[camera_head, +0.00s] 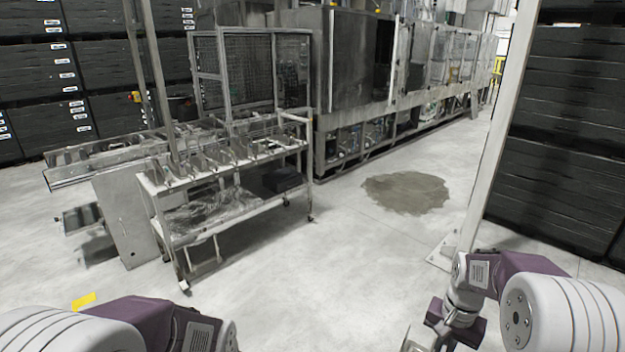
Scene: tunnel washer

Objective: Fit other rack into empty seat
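A metal trolley (240,205) stands left of centre. Several upright metal rack-like pieces (215,155) sit in a row along its top, some way ahead of my arms. I cannot tell which of them is the other rack, nor make out an empty seat. My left arm shows at the lower left, and its gripper is below the frame. My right arm reaches down at the lower right. Part of my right gripper (412,342) shows at the bottom edge, cut off, so its opening is hidden. Neither arm is near the trolley.
The long tunnel washer (365,70) runs behind, with a mesh cage (250,75) beside it. A pale post (490,140) stands at right before dark stacked crates (565,130). A dark wet patch (406,191) lies on the floor. The floor ahead is otherwise open.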

